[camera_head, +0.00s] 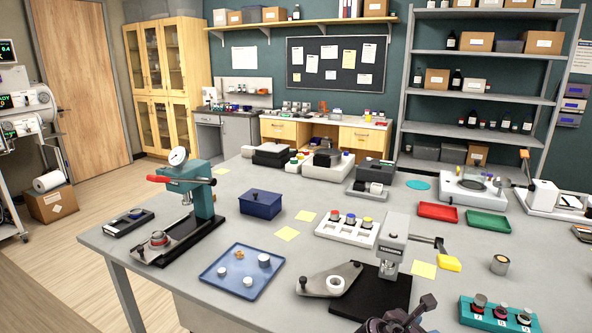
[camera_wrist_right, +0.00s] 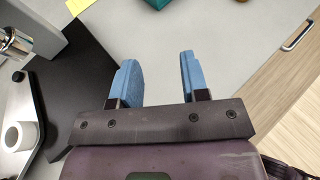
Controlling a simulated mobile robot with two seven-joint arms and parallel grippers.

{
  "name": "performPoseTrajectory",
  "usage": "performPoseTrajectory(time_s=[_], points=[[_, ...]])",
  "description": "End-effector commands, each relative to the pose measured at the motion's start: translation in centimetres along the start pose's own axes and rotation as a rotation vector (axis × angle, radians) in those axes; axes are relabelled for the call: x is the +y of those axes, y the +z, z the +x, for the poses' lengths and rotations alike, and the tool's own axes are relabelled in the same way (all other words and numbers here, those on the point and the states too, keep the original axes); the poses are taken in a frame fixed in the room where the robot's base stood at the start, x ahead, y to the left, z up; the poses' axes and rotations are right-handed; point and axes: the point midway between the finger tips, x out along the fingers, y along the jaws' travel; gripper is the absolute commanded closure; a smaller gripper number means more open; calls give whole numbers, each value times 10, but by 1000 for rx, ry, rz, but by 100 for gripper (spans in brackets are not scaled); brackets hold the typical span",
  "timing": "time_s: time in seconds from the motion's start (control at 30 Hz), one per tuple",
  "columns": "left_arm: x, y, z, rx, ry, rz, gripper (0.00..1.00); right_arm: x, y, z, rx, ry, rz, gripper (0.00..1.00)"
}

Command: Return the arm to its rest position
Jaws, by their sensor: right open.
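My right gripper (camera_wrist_right: 158,72) is open, with two blue fingers apart and nothing between them in the right wrist view. In the head view its dark end (camera_head: 402,316) shows at the bottom edge, in front of the black base (camera_head: 372,296) of the grey press (camera_head: 393,240). In the wrist view that black base (camera_wrist_right: 75,85) lies to the left of the fingers, and bare grey tabletop is beyond them. My left gripper is not in view.
The teal rack (camera_head: 498,314) with several capped vials stands close to the right of my gripper. A metal cup (camera_head: 500,265) stands behind it. A blue tray (camera_head: 226,285) and a green press (camera_head: 203,190) are farther left. The table's front edge is close.

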Motion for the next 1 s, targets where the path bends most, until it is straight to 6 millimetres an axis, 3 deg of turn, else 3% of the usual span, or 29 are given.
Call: performPoseTrajectory(time_s=[0.17,0.37,0.5,0.63,0.83,1.0], points=[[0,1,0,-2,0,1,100,11,0,0,6,66,217,58],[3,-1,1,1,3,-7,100,40,1,-9,114,236,566,58],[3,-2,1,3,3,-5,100,62,4,-21,266,372,877,58],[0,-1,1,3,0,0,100,70,-2,-30,457,459,1166,58],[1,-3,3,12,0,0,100,54,-26,-41,821,486,1613,58],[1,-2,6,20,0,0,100,8,-57,-46,1159,382,1991,58]])
